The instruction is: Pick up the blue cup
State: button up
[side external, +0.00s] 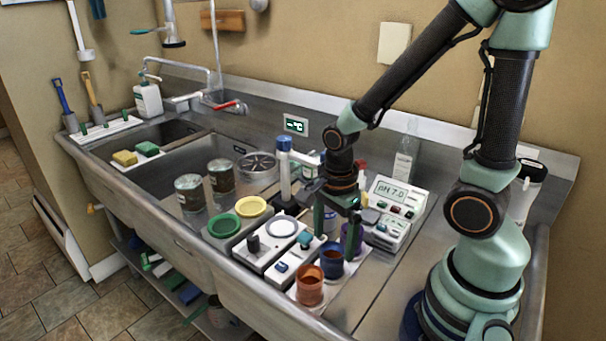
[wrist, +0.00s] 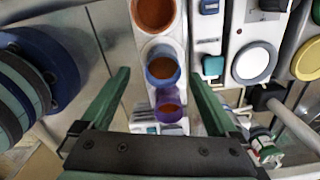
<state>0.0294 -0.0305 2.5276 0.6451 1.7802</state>
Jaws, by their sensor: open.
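The blue cup (side external: 332,265) stands upright on a pale tray, between an orange cup (side external: 310,287) and a purple cup (side external: 351,240). In the wrist view the blue cup (wrist: 162,68) is in the middle, with orange-brown contents. The orange cup (wrist: 153,14) is above it and the purple cup (wrist: 170,107) below it there. My gripper (side external: 336,236) is open and empty, pointing down over the cups. In the wrist view its fingers (wrist: 160,76) lie either side of the blue cup's line, apart from it. The side view does not show clearly how far above the rim they are.
A pH meter (side external: 392,192) stands right of the cups. White devices (side external: 265,246) stand to the left, close to one finger. Green (side external: 224,226) and yellow (side external: 251,206) lids and metal cans (side external: 190,194) lie farther left. The steel counter right of the cups is clear.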

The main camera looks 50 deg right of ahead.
aim_at(331, 254)
jog(key=shift+w+d+f, duration=0.1)
jog(key=shift+w+f, duration=0.05)
jog(key=shift+f, duration=1.25)
jog(key=shift+w+f, duration=0.1)
jog(key=shift+f, duration=1.3)
jog(key=c, duration=1.5)
jog(key=shift+r, duration=0.15)
